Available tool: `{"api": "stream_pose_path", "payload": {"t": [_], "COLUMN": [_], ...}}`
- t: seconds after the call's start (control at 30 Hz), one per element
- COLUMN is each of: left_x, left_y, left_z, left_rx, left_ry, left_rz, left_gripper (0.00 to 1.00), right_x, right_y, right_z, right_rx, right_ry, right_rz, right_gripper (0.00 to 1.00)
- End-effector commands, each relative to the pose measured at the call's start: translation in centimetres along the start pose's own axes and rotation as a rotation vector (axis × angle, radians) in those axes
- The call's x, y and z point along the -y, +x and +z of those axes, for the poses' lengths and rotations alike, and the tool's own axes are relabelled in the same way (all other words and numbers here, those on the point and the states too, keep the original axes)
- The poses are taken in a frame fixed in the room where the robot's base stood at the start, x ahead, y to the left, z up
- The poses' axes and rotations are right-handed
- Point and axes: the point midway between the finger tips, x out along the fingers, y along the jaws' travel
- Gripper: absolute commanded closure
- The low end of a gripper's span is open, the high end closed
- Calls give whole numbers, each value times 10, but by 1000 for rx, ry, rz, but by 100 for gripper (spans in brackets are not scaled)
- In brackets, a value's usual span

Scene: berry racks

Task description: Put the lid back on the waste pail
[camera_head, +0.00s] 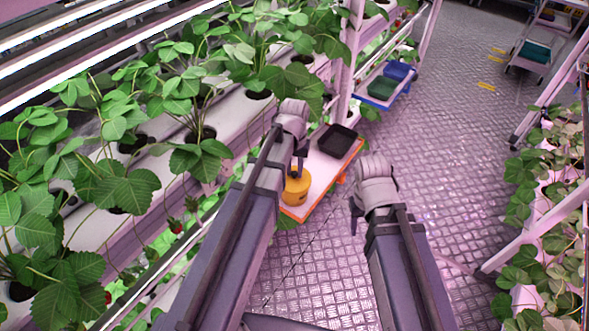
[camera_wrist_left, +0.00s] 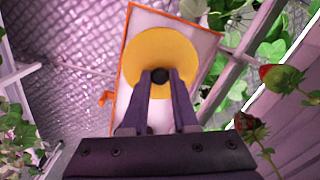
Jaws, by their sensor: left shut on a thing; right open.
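The yellow waste pail (camera_head: 297,192) stands on the near end of the white shelf with an orange rim. My left gripper (camera_head: 297,172) is directly above it, pointing down. In the left wrist view the round yellow lid (camera_wrist_left: 187,50) fills the middle, and my left gripper (camera_wrist_left: 160,76) is shut on its dark knob (camera_wrist_left: 160,73). The lid hides the pail below in that view. Whether the lid is seated on the rim or slightly above it, I cannot tell. My right gripper (camera_head: 355,215) is open and empty over the floor, right of the shelf.
A black tray (camera_head: 338,141) sits at the far end of the orange-rimmed shelf (camera_head: 318,172). Strawberry racks (camera_head: 115,190) with leafy plants run close along the left. Another planted rack stands at right. The metal floor (camera_head: 440,150) between is clear.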

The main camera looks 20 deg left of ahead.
Motion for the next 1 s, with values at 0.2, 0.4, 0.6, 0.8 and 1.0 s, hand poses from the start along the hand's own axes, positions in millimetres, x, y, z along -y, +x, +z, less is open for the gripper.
{"api": "stream_pose_path", "payload": {"t": [0.2,0.4,0.6,0.8,1.0], "left_x": [0,0,0,0,0], "left_y": [0,0,0,0,0], "left_z": [0,0,0,0,0], "left_rx": [0,0,0,0,0], "left_ry": [0,0,0,0,0], "left_rz": [0,0,0,0,0], "left_gripper": [65,42,38,18,8], "right_x": [0,0,0,0,0], "right_y": [0,0,0,0,0], "right_z": [0,0,0,0,0], "right_rx": [0,0,0,0,0], "right_ry": [0,0,0,0,0], "right_rz": [0,0,0,0,0], "right_gripper": [50,50,50,50,50]}}
